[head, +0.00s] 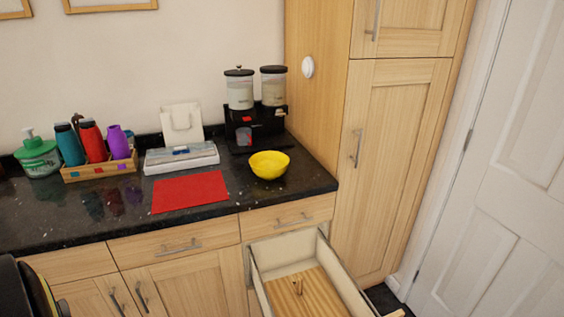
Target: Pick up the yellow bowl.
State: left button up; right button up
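The yellow bowl (269,165) sits upright on the dark granite counter (225,222), near its right end and in front of the black dispenser stand. The bowl looks empty, though its inside is seen only from an angle. Neither of my grippers can be made out in the head view. A dark rounded shape at the bottom left corner is cut off by the frame, and I cannot tell what it is.
An open drawer (258,285) juts out below the bowl. A red mat (190,191) lies left of the bowl, with a white box (181,158) behind it. A dispenser (240,92) stands behind the bowl. A tall cabinet (392,170) rises at right. Bottles in a wooden caddy (100,170) stand at left.

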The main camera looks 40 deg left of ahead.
aim_at(267, 164)
jog(key=i, duration=0.8)
jog(key=u, duration=2.3)
